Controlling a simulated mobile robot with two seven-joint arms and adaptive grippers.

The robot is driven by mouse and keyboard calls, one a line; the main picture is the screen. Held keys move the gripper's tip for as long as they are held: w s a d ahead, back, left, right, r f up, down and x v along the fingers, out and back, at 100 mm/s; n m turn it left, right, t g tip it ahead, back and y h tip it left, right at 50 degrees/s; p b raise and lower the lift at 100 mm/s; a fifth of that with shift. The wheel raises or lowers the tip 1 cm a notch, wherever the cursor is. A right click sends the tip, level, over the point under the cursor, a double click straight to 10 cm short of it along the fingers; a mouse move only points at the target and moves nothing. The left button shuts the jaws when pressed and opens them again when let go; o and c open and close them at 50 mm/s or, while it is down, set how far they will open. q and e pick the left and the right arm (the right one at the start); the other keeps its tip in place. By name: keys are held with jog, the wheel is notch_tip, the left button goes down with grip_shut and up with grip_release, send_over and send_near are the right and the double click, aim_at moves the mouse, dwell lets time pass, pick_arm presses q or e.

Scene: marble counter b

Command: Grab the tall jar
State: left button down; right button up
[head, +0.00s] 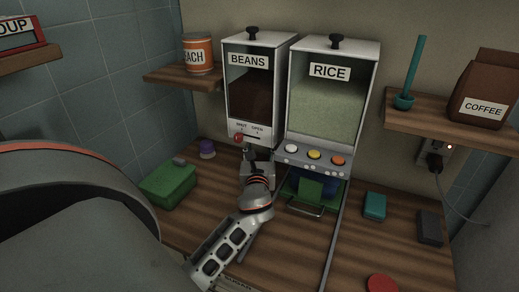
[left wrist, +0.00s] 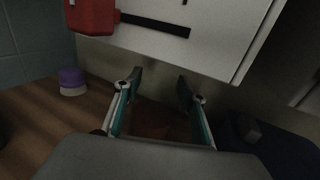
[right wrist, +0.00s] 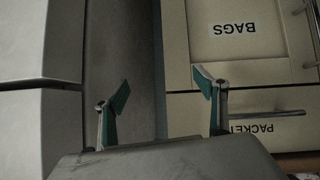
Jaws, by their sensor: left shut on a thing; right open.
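My left gripper (head: 250,155) is under the spout of the BEANS dispenser (head: 254,85). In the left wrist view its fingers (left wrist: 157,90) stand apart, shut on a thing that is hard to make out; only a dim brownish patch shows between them. I cannot tell whether this is the tall jar, and no tall jar shows clearly elsewhere. The dispenser's red knob (head: 239,139) is just above the gripper and shows large in the left wrist view (left wrist: 92,15). My right gripper (right wrist: 160,100) is open and empty, facing cupboard fronts; it is outside the head view.
The RICE dispenser (head: 330,100) stands right of BEANS, with green and blue things beneath it. A green box (head: 168,186) and a purple-topped item (head: 207,149) lie left. A teal block (head: 374,206), dark block (head: 429,227) and red disc (head: 382,284) lie right. Shelves flank the dispensers.

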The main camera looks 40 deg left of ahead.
pick_arm(q)
jog(key=r+b+v, duration=0.1)
jog(key=r+v, duration=0.2)
jog(key=v, duration=1.4)
jog(key=shift+s+d, duration=0.3)
pick_arm(e)
jog(key=shift+w+a, duration=0.25)
jog(key=shift+a, duration=0.25)
